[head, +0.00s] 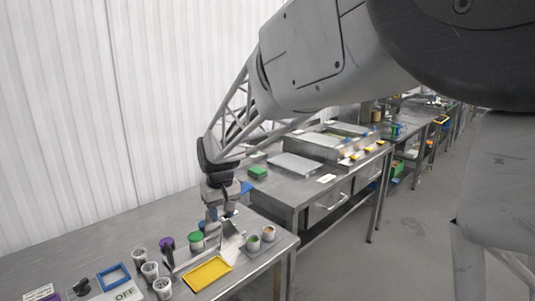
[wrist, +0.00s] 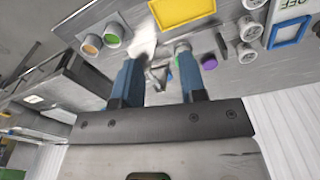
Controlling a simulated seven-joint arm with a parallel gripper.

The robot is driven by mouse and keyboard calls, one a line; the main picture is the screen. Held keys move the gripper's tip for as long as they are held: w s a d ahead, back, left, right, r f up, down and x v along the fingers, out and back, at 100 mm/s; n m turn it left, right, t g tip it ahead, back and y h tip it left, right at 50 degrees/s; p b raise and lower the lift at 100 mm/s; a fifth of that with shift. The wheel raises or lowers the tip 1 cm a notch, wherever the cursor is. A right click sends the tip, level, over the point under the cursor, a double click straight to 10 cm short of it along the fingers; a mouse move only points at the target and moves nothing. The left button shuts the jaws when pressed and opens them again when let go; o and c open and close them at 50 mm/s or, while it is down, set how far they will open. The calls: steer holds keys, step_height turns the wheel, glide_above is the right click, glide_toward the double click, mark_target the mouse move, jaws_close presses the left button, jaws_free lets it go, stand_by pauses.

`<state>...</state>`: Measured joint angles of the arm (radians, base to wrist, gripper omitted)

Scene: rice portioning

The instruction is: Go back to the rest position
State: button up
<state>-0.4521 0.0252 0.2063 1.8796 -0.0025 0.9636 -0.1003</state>
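My gripper (head: 214,212) hangs low over the near steel table (head: 130,237) in the head view, close to a green-topped cup (head: 196,239) and a shiny metal stand (head: 231,229). In the wrist view my gripper (wrist: 158,58) has its two blue fingers wide apart. No object is clearly held between them; small metal parts show in the gap, and I cannot tell how far beyond the fingers they lie. The tip of the right-hand finger overlaps a grey cup in that view, and I cannot tell whether they touch.
A yellow tray (head: 207,274) lies at the table's front. Two filled cups (head: 260,239) stand right of the stand. Several white cups (head: 150,270), a purple-topped cup (head: 167,243) and a blue frame (head: 114,276) are at left. A white ribbed wall (head: 60,120) stands behind.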

steer(key=s+d+r+m, duration=0.1)
steer(key=s+d+r, duration=0.1)
steer(key=s+d, duration=0.3)
steer(key=s+d+r+m, duration=0.1)
steer(key=s+d+r, duration=0.1)
steer(key=d, duration=0.5)
steer(key=s+d+f+m+t, duration=0.1)
steer(key=s+d+m, duration=0.1)
steer(key=s+d, duration=0.7)
steer(key=s+d+f+m, duration=0.1)
steer(key=s+d+m, duration=0.1)
steer(key=s+d, duration=0.8)
steer(key=s, duration=0.8)
steer(key=shift+f+m+t+h, duration=0.25)
steer(key=shift+m+t+h, duration=0.05)
steer(key=shift+t, duration=0.1)
